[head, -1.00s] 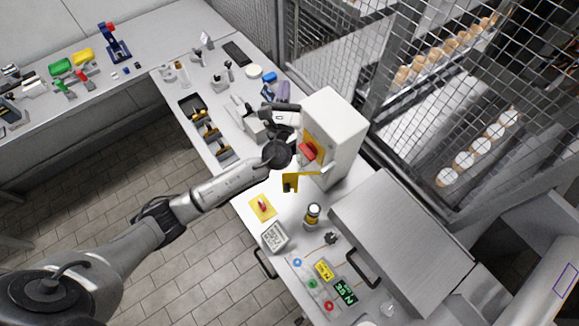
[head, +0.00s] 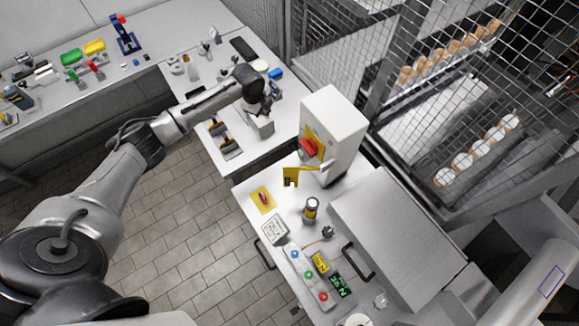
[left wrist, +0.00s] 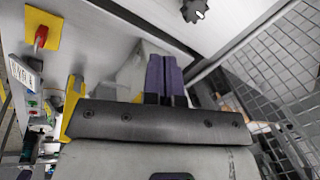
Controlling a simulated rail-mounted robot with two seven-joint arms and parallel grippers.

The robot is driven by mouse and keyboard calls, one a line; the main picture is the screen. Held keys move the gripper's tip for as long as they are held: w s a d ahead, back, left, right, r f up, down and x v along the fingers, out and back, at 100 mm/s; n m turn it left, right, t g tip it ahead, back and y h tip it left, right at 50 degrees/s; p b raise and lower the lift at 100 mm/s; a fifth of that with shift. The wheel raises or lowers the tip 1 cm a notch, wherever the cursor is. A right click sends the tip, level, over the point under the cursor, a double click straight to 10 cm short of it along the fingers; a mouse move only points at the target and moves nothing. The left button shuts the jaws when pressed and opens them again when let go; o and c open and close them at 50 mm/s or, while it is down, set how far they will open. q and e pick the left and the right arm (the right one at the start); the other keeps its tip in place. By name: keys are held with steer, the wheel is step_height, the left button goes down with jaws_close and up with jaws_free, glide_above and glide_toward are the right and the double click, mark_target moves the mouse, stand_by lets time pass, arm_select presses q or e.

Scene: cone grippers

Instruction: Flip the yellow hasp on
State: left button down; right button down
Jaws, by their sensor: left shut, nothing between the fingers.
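The yellow hasp (head: 291,177) is a flat plate with a dark slot. It sticks out at the lower left of a white box (head: 347,125), in front of the box's yellow plate with a red switch handle (head: 308,148). My left gripper (head: 264,112) is to the left of the box, apart from the hasp, and partly hidden by its own wrist. In the left wrist view its purple fingers (left wrist: 165,77) are shut with nothing between them. A yellow piece, perhaps the hasp (left wrist: 73,105), shows at left there, partly cut off by the gripper body. My right gripper is out of view.
A yellow plate with a red lever (head: 263,198), a white keypad-like box (head: 275,229) and a dark cylinder (head: 310,209) stand in front of the box. A large grey case (head: 400,225) is at right. Wire mesh (head: 430,60) bounds the back.

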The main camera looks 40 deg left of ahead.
arm_select(q)
steer(key=s+d+r+n+g+h, duration=0.2)
steer(key=s+d+n+g+h, duration=0.25)
steer(key=d+h, duration=0.45)
steer(key=s+d+f+y+p, duration=0.1)
steer(key=s+d+f+p, duration=0.3)
steer(key=d+f, duration=0.4)
steer(key=shift+s+d, duration=0.4)
steer(key=shift+s, duration=0.05)
steer(key=shift+f+t, duration=0.1)
steer(key=shift+t, duration=0.15)
